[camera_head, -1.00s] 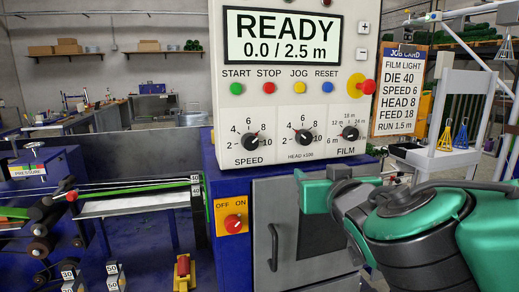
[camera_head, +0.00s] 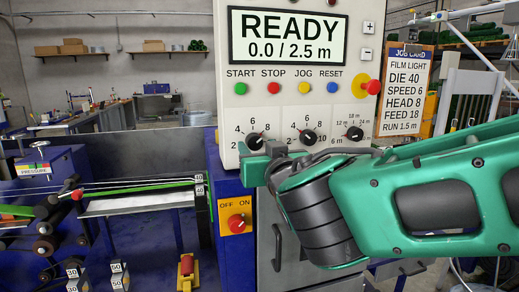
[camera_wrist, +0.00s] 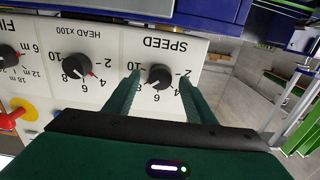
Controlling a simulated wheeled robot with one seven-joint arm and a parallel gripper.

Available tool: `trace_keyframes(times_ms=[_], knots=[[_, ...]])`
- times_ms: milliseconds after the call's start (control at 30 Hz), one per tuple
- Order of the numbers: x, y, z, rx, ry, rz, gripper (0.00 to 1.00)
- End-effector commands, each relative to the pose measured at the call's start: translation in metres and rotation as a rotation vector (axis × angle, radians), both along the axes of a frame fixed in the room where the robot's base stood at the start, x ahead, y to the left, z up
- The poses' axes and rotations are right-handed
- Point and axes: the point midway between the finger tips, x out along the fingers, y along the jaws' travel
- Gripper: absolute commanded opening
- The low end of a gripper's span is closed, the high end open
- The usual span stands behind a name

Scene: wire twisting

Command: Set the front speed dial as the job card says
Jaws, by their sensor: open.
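The black SPEED dial (camera_head: 254,141) is at the lower left of the white control panel. Its red mark points to the upper right, near 8. In the wrist view, upside down, the SPEED dial (camera_wrist: 159,77) lies between the two green fingers of my gripper (camera_wrist: 160,80). The fingers are open, one on each side; I cannot tell whether they touch it. In the head view my gripper (camera_head: 258,160) is just below and in front of the dial, hiding its label. The job card (camera_head: 404,90) reads SPEED 6, HEAD 8, FEED 18, DIE 40, FILM LIGHT, RUN 1.5 m.
The HEAD dial (camera_head: 308,137) and FILM dial (camera_head: 354,133) sit to the right. Above are small coloured buttons, a large red knob (camera_head: 373,87) on yellow, and a display (camera_head: 288,38) reading READY 0.0 / 2.5 m. An OFF/ON switch (camera_head: 236,222) is below.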

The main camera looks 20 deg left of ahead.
Motion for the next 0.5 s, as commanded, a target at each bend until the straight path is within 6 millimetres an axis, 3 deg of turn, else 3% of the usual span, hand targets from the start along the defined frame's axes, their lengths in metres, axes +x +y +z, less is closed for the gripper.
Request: trace_keyframes(times_ms=[200, 467, 500], knots=[[0.0118, 0.0059, -0.0001, 0.000, 0.000, -0.001, 0.50], [0.0124, 0.0065, -0.0001, 0.000, 0.000, -0.001, 0.50], [0.0123, 0.0065, -0.0001, 0.000, 0.000, 0.000, 0.43]])
